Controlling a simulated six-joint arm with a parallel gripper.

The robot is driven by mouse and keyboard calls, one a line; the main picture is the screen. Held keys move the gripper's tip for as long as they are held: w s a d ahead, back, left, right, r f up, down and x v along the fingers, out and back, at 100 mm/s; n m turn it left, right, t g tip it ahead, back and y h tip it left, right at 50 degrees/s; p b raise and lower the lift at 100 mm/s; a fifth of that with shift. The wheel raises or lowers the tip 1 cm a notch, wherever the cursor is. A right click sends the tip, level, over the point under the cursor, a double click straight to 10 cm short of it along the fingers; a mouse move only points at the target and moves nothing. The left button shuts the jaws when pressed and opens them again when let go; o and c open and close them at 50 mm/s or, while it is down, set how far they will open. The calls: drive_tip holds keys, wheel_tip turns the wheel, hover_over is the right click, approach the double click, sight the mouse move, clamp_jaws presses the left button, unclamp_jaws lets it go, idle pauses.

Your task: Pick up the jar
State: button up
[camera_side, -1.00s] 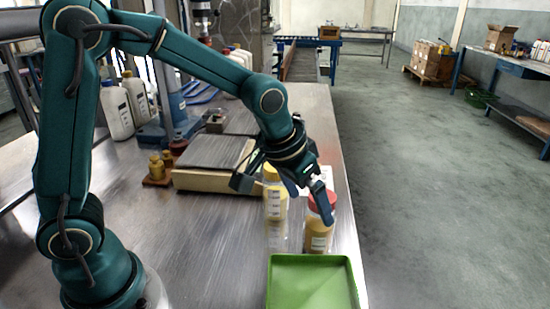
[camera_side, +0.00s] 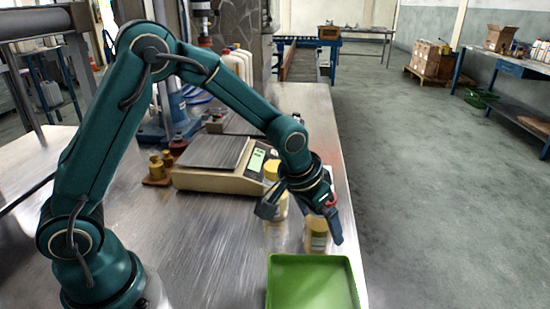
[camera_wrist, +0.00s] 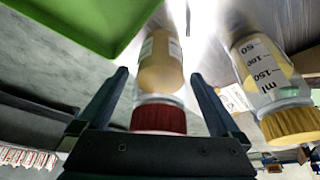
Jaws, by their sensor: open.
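A clear jar with a red lid and amber contents (camera_side: 317,238) stands on the metal table just behind the green tray. In the side view my gripper (camera_side: 335,225) is in front of its upper part and hides most of the lid. In the wrist view the jar (camera_wrist: 160,68) lies between my two open fingers (camera_wrist: 160,80), its red lid close to the palm. I cannot tell whether either finger touches it. A second jar with a yellow lid (camera_side: 274,215) stands to its left, partly hidden by my gripper; the wrist view shows it (camera_wrist: 262,75) outside the fingers, with volume marks.
The green tray (camera_side: 310,262) lies at the table's front right, near the right edge. A scale (camera_side: 215,182) stands behind the jars, with small brass weights (camera_side: 157,165) to its left. The table's left front is clear.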

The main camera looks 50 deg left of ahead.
drive_tip(key=shift+r, duration=0.1)
drive_tip(key=c, duration=1.5)
